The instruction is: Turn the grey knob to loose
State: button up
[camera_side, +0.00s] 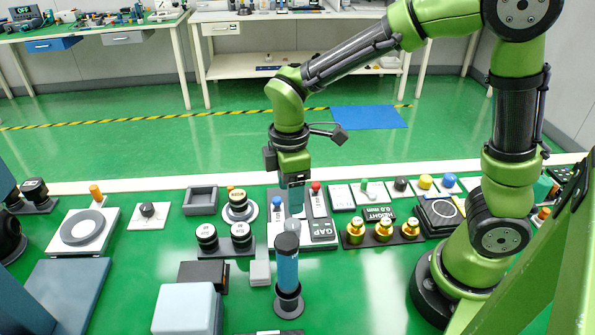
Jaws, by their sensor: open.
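My green arm reaches in from the right, and my gripper (296,205) points straight down over the panel marked GAP (322,230). Its jaws are open, but the gap between the fingertips is hard to make out. A pale grey round knob (291,226) shows just below and in front of the fingertips; I cannot tell whether they touch it, nor for sure that it is the task's grey knob. A blue knob (277,202) stands left of the fingers and a red knob (316,187) right of them. No "loose" marking is readable.
A tall blue cylinder (287,268) on a black base stands in front of the panel. Two dark knobs (224,235) are to the left. Several gold pieces (383,230) stand on a dark strip to the right. Green surface is clear at front right (365,290).

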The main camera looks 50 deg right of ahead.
aim_at(291, 223)
notch_tip(291, 223, down, 9)
jog(key=shift+r, duration=0.15)
jog(key=c, duration=1.1)
jog(key=shift+o, duration=0.2)
